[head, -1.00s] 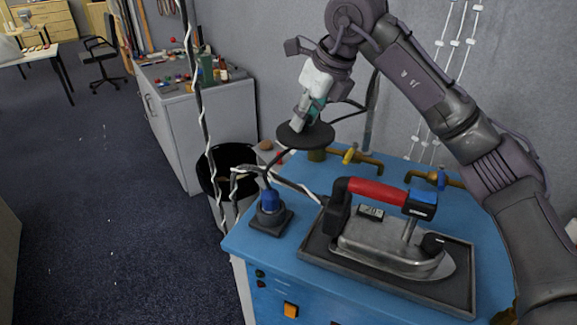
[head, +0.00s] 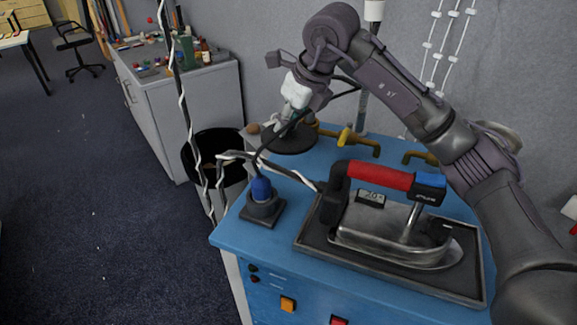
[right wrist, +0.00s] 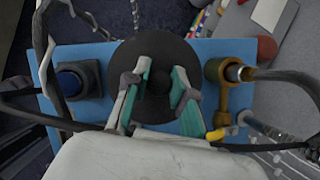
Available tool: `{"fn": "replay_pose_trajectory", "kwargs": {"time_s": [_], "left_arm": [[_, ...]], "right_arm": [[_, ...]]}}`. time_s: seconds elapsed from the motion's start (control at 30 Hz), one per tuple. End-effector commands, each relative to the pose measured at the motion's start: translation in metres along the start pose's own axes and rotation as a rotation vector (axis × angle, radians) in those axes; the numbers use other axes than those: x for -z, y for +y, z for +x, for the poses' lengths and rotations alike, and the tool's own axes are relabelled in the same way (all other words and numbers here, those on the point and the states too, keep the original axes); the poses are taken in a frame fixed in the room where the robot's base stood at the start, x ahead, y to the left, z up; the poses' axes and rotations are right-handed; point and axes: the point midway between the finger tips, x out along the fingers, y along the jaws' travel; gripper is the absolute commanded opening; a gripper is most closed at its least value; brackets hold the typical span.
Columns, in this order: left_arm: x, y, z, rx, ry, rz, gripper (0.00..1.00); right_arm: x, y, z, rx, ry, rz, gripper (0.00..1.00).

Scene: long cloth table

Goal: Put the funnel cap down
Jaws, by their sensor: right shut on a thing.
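The funnel cap (head: 289,141) is a flat black disc with a small knob. It is at the back left corner of the blue table, roughly level; whether it touches the top or hangs just above it I cannot tell. In the right wrist view the funnel cap (right wrist: 103,82) fills the middle. My right gripper (right wrist: 160,80) has its teal-padded fingers closed on the knob from both sides. In the head view my right gripper (head: 292,122) reaches down over the cap. My left gripper is out of view.
The blue table (head: 297,221) carries an iron (head: 385,235) on a dark tray (head: 312,242) and a blue-topped plug socket (head: 263,203). Brass taps (head: 360,147) stand right of the cap. A cable crosses in front. A black bin (head: 202,150) stands left of the table.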

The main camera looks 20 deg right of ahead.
Motion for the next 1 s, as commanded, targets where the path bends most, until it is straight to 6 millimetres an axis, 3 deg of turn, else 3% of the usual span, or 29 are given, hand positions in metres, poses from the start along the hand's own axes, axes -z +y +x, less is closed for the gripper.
{"fn": "replay_pose_trajectory", "kwargs": {"time_s": [0.2,0.6,0.97,1.0], "left_arm": [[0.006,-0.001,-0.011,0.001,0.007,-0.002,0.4],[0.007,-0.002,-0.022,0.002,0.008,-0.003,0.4],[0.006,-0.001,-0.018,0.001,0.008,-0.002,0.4],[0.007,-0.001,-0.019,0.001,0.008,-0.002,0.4]], "right_arm": [[0.017,0.0,0.034,-0.001,0.004,0.0,0.0],[0.035,0.0,0.073,-0.001,0.005,0.001,0.0],[0.037,0.0,0.081,0.001,0.001,0.0,0.0],[0.036,0.0,0.08,0.001,0.001,0.0,0.31]]}}
